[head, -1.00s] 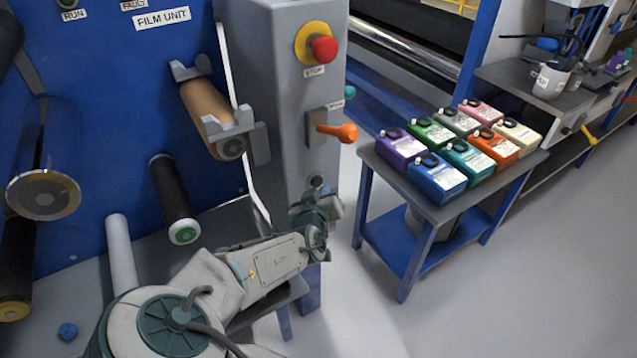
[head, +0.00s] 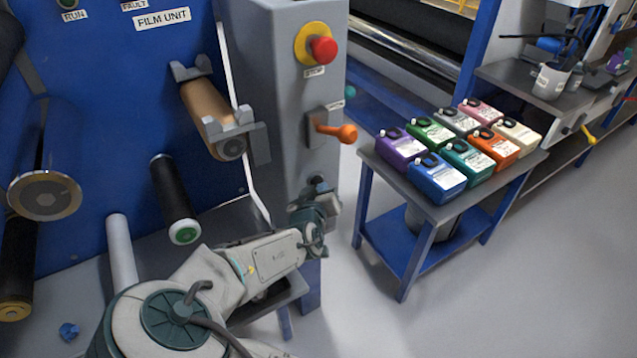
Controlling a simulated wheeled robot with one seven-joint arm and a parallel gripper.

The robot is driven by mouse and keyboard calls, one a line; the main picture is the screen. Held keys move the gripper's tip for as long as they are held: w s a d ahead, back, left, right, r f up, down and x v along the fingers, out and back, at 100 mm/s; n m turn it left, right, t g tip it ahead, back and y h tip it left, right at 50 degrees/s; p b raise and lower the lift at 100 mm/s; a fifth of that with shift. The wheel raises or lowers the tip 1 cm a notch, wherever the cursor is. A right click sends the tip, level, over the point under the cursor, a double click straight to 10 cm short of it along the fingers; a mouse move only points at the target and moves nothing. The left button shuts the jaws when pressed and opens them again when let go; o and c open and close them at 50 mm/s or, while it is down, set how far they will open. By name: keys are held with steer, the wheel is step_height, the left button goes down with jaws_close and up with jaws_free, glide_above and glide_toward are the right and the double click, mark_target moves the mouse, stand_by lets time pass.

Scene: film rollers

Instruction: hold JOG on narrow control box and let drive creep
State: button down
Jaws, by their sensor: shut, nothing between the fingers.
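The narrow grey control box (head: 285,110) stands upright beside the blue film unit panel (head: 110,100). It carries a red mushroom STOP button (head: 324,49) on a yellow ring. Below that is an orange lever (head: 338,132) on a grey plate, with a small label too small to read. I cannot make out a control marked JOG; the lower front of the box is partly covered by my arm. My gripper (head: 328,200) is at the end of my arm, in front of the lower box and below the lever. It is shut and empty; its fingertips are hard to make out.
A brown roll (head: 208,115) and a black roller (head: 174,195) stick out from the panel left of the box. A low table (head: 425,208) with several coloured jugs stands to the right. Open grey floor (head: 480,310) lies at the lower right.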

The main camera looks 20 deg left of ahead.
steer(key=shift+w+a, duration=0.25)
steer(key=shift+a, duration=0.05)
stand_by(1.4)
steer(key=shift+s+d, duration=0.1)
stand_by(1.7)
steer(key=shift+s+d, duration=0.45)
steer(key=shift+d, duration=0.15)
steer(key=s+d+p, duration=0.1)
steer(key=s+d, duration=0.2)
steer(key=shift+s+d, duration=0.15)
steer(key=shift+d, duration=0.25)
stand_by(0.4)
